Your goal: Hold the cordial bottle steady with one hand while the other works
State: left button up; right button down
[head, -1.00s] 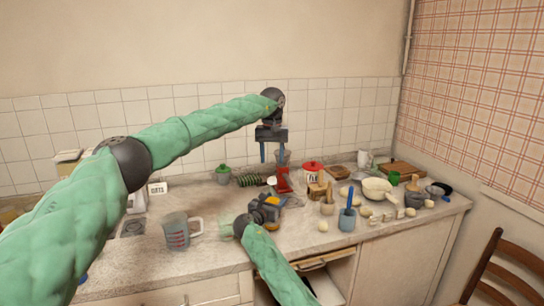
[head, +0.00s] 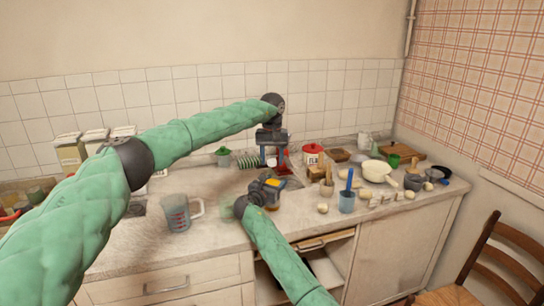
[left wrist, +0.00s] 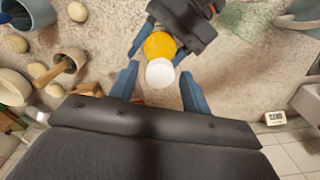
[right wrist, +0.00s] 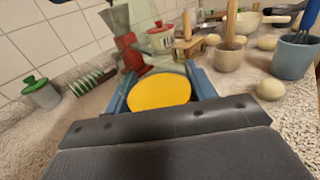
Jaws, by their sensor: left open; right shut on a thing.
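The cordial bottle (left wrist: 160,46) is orange with a white cap (left wrist: 160,73), seen from above in the left wrist view. My right gripper (right wrist: 160,88) is shut on it, and its orange side (right wrist: 158,94) fills the space between the fingers in the right wrist view. In the head view my right gripper (head: 266,189) hides most of the bottle. My left gripper (head: 272,163) is open and points down over the counter. In the left wrist view the cap appears between the open left fingers (left wrist: 159,88); whether they are level with it I cannot tell.
A measuring jug (head: 176,213) stands to the left on the counter (head: 215,235). A red grinder (right wrist: 130,52) and a green-lidded jar (right wrist: 41,92) stand behind. A blue utensil pot (head: 347,201), a mortar and several pale round items crowd the right. The counter's front left is clear.

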pick_arm(q)
jog(key=c, duration=1)
jog(key=n, duration=0.6)
jog(key=shift+n, duration=0.3)
jog(key=n, duration=0.6)
jog(key=shift+n, duration=0.4)
jog(key=n, duration=0.6)
jog(key=shift+r+n, duration=0.1)
jog(key=shift+n, duration=0.3)
jog(key=n, duration=0.4)
jog(key=shift+w, duration=0.1)
jog(key=n, duration=1)
jog(key=shift+n, duration=0.4)
jog(key=n, duration=0.5)
jog(key=shift+n, duration=0.3)
jog(key=n, duration=0.6)
jog(key=shift+r+n, duration=0.1)
jog(key=shift+n, duration=0.2)
jog(key=n, duration=0.6)
jog(key=shift+n, duration=0.4)
jog(key=shift+a+r, duration=0.1)
jog(key=shift+r, duration=0.3)
